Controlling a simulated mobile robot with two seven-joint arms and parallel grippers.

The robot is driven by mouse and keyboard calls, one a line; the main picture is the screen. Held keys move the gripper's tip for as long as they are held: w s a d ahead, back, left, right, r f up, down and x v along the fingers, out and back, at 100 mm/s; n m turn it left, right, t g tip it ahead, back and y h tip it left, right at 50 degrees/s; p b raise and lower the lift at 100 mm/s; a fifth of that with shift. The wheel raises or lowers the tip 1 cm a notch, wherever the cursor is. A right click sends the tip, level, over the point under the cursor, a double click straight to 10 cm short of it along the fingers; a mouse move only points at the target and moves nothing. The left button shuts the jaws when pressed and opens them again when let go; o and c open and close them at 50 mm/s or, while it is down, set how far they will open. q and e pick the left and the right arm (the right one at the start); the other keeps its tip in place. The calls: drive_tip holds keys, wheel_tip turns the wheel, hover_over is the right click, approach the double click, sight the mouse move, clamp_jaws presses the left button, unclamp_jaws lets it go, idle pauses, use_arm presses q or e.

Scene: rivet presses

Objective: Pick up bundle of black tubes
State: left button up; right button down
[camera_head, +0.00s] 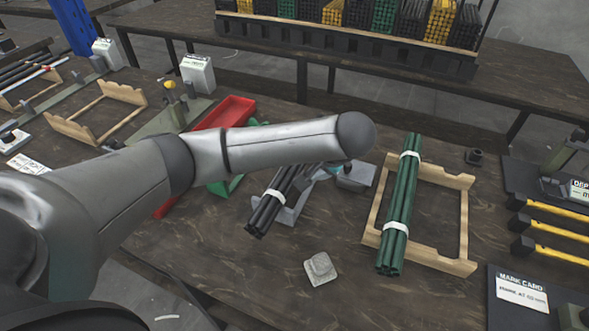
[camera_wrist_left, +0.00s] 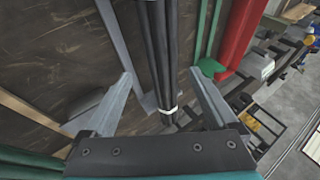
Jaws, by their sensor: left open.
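The bundle of black tubes (camera_head: 268,211), tied with a white band, lies tilted on a grey holder (camera_head: 291,213) in the middle of the table in the head view. My left arm covers its far end. In the left wrist view the black tubes (camera_wrist_left: 158,50) run up the middle, with the white band near the lower end. My left gripper (camera_wrist_left: 160,75) is open, one finger on each side of the bundle, with gaps showing. I cannot tell how far above the tubes it is. My right gripper is not in view.
A bundle of green tubes (camera_head: 402,205) lies on a wooden cradle (camera_head: 456,222) to the right. A small grey block (camera_head: 320,268) sits in front. The front middle of the table is mostly clear.

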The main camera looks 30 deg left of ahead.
use_arm(q)
drive_tip(key=x, duration=0.1)
drive_tip(key=b+x, duration=0.1)
drive_tip(key=x, duration=0.1)
drive_tip(key=b+x, duration=0.1)
drive_tip(key=x, duration=0.1)
drive_tip(key=shift+w+a, duration=0.25)
drive_tip(key=shift+w, duration=0.1)
drive_tip(key=c, duration=0.6)
clamp_jaws()
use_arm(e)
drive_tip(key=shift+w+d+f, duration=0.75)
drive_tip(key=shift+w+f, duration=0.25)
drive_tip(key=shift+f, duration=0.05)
use_arm(q)
drive_tip(key=shift+w+r, duration=0.1)
drive_tip(key=shift+r, duration=0.05)
